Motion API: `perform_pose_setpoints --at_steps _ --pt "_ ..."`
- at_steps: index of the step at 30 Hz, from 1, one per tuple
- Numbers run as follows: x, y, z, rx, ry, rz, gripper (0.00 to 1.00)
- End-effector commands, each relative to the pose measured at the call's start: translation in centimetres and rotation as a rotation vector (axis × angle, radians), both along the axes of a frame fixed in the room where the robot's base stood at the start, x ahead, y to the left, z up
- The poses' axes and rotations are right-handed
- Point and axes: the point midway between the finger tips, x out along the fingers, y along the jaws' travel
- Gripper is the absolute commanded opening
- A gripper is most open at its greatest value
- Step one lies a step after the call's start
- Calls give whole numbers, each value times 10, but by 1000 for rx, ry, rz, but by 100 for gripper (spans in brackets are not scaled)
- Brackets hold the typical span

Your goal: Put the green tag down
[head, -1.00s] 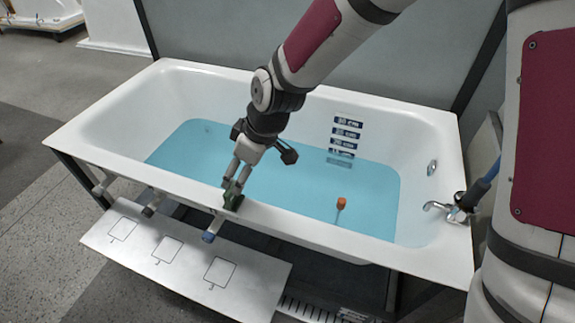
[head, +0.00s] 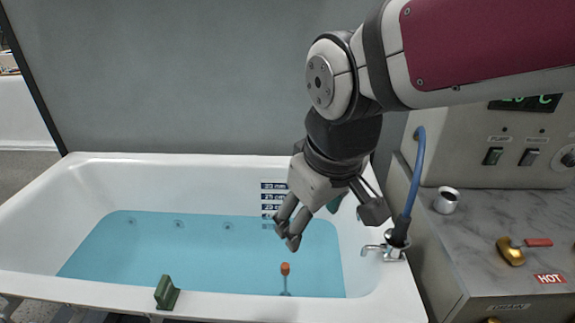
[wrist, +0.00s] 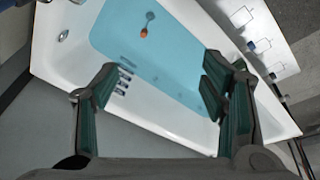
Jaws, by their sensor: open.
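The green tag (head: 167,293) stands on the near rim of the white bathtub (head: 225,306), left of centre in the head view. Nothing touches it from above. My gripper (head: 291,225) is well to its right, raised over the blue water near the tub's tap end. In the wrist view my gripper (wrist: 158,70) has its two fingers spread wide, with green pads and nothing between them. I cannot make out the tag in the wrist view; the right finger covers part of the rim there.
An orange-topped float (head: 285,269) sits in the water, and depth labels (head: 273,186) are on the far wall. A white plate with outlined squares (wrist: 269,18) lies outside the tub.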

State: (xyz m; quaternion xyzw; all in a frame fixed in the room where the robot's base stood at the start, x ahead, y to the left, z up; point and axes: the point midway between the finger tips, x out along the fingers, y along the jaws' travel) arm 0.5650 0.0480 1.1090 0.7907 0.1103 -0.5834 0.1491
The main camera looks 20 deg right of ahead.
Motion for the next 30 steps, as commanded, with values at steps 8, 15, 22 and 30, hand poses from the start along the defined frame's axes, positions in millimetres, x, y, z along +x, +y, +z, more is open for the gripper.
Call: perform_pose_setpoints --at_steps 8,15,22,30 --pt "-76 -44 18 85 -24 -294 66" --pt "-95 -51 17 114 -21 -363 66" --pt "-94 -51 18 113 -22 -361 66" --pt "-96 -51 45 115 -65 -355 66"
